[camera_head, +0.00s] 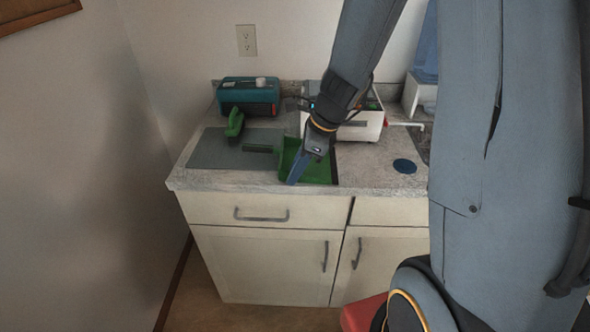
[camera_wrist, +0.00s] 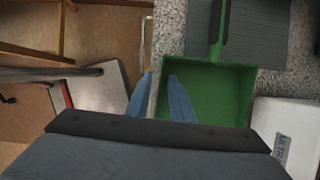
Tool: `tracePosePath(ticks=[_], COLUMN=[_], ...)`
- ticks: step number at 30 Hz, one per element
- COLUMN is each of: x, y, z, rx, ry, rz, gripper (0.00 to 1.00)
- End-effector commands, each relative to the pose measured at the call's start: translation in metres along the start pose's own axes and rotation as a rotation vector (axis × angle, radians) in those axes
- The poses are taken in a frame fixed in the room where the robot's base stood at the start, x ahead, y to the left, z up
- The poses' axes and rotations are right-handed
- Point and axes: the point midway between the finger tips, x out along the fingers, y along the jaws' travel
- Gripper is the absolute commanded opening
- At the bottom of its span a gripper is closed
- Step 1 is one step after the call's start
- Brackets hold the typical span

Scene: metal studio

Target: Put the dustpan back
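The green dustpan (camera_head: 321,170) lies on the counter at the right end of a grey mat (camera_head: 210,152), its handle pointing left over the mat. In the wrist view the dustpan (camera_wrist: 220,97) has its handle pointing up the picture. My gripper (camera_head: 293,183) points down at the pan's front edge and hides part of it. In the wrist view my gripper (camera_wrist: 160,74) has its two blue fingers apart, one on either side of the pan's left rim in the picture. I cannot tell whether they touch the rim. A green brush (camera_head: 235,123) stands at the mat's back.
A teal box (camera_head: 249,92) stands behind the mat. A white box (camera_head: 361,127) stands close behind the dustpan, and beside it in the wrist view (camera_wrist: 289,133). A blue disc (camera_head: 404,166) lies on the counter to the right. The counter (camera_head: 195,179) ends just in front of the dustpan.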

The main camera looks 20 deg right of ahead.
Motion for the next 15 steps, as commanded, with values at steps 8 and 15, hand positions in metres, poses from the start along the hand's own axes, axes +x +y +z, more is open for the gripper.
tracePosePath(ticks=[8, 15], x=[-0.018, -0.065], y=[-0.001, -0.002], z=[0.005, 0.004], rx=[0.000, -0.001], ry=[-0.002, -0.001], rz=[-0.003, -0.006], gripper=[0.21, 0.21])
